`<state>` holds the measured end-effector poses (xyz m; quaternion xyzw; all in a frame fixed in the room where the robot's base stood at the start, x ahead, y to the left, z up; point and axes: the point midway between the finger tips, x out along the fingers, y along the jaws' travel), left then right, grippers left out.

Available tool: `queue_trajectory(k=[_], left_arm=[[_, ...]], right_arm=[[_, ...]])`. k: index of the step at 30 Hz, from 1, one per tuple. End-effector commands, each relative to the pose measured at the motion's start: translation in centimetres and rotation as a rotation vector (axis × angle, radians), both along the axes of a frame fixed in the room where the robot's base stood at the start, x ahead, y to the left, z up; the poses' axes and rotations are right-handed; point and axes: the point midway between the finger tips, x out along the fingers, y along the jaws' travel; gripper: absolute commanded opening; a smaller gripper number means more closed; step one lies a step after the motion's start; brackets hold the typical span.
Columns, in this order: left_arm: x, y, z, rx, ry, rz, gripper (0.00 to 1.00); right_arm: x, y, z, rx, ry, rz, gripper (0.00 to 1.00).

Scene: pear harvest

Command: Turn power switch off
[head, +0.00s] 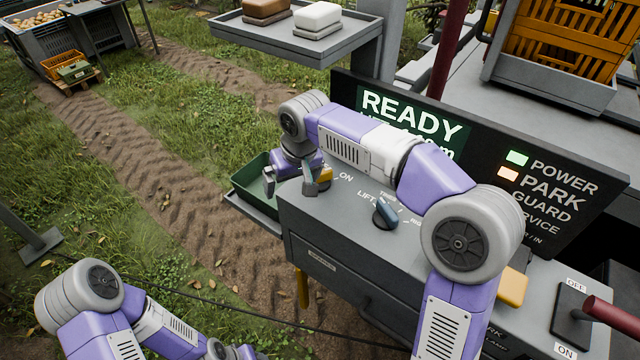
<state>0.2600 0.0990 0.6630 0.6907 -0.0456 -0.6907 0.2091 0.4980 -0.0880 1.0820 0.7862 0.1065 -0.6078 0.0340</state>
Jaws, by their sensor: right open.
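A control console (330,235) stands at the centre right. At its far left end a yellow control (325,180) sits by an "ON" label, partly hidden by my right gripper (290,188). That gripper is open, its fingers pointing down over the console's left end; I cannot tell whether it touches anything. At the console's right end a dark plate (571,303) is marked "OFF" at its far end and "ON" at its near end, with a dark red handle (612,316) beside it. Neither control is visibly named as power. My left arm is low at the left; its fingers are out of view.
A black display board (480,150) shows "READY" and lit lamps by "POWER" and "PARK". A blue-grey knob (385,213) and a yellow block (512,288) are on the console. A green bin (253,183) adjoins its left end. A tray (300,40) stands behind.

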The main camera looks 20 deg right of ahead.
Motion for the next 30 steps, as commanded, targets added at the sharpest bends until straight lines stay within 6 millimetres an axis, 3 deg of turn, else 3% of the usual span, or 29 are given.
queue_trajectory(k=[1,3,7,11,21,30], left_arm=[[0.0,0.0,-1.2,-0.001,-0.001,-0.001,0.47],[0.0,-0.1,-1.6,-0.001,-0.001,-0.002,0.47],[0.0,-0.1,-2.1,-0.001,-0.001,-0.002,0.47],[0.0,-0.1,-2.6,-0.001,-0.002,-0.001,0.47],[0.0,-0.1,-4.2,-0.001,-0.002,-0.001,0.47],[0.0,-0.1,-4.4,-0.001,-0.001,-0.002,0.47]], right_arm=[[0.7,-2.4,1.1,-0.012,-0.051,-0.029,1.0],[1.2,-4.6,2.7,-0.031,-0.097,-0.05,1.0],[1.5,-6.9,4.1,-0.051,-0.138,-0.073,1.0],[2.0,-7.2,3.2,-0.057,-0.143,-0.077,1.0],[3.9,-6.9,-1.6,-0.055,-0.141,-0.077,1.0],[4.3,-6.8,-2.4,-0.055,-0.142,-0.077,1.0]])
